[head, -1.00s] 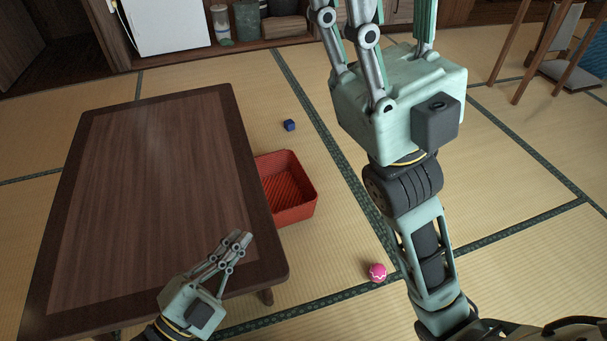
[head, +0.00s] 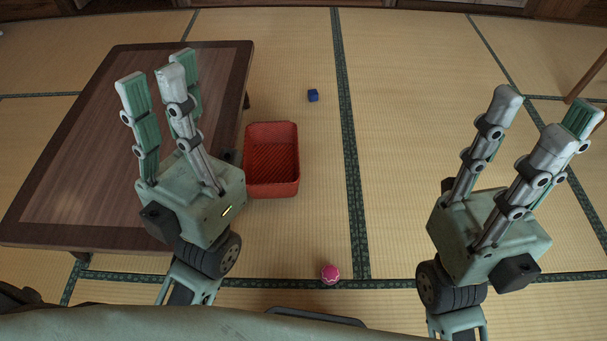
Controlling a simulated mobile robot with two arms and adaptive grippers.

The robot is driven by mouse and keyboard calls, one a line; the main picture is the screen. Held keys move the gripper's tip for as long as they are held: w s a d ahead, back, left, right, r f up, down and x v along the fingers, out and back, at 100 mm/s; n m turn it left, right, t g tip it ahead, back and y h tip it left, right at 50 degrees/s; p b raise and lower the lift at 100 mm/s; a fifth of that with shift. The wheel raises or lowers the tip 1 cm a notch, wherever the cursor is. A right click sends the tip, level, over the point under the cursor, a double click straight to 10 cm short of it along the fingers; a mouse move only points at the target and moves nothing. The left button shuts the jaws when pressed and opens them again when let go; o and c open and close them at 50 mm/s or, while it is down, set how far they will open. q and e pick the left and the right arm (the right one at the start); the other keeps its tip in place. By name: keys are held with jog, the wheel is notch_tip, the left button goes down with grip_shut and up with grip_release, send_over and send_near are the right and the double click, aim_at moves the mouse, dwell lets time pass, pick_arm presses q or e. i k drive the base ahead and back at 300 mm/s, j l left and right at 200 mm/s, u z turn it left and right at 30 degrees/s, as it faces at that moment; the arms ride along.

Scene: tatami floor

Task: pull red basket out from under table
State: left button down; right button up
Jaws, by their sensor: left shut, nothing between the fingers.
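The red basket (head: 272,190) stands upright on the tatami just to the right of the wooden table (head: 85,110). It looks empty, and its open top shows almost whole. Its left side is close against the table's right edge; I cannot tell whether any of it is still under the tabletop. My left gripper (head: 158,80) is shut and empty, raised in front of the table, to the left of the basket. My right gripper (head: 540,120) has its fingers spread, empty, in the air well to the right of the basket. Neither gripper touches the basket.
A small blue cube (head: 313,95) lies on the floor behind the basket. A pink ball (head: 330,273) lies in front of it to the right. The floor between the basket and my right gripper is clear. Wooden legs (head: 588,75) stand at the far right.

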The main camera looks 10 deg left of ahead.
aim_at(271, 161)
jog(key=i+l+u, duration=0.15)
jog(key=l+u, duration=0.15)
jog(key=l, duration=0.6)
jog(key=l+u, duration=0.35)
jog(key=l, duration=0.55)
jog(key=i+l+u, duration=0.4)
jog(key=i+l, duration=0.5)
jog(key=i, duration=0.05)
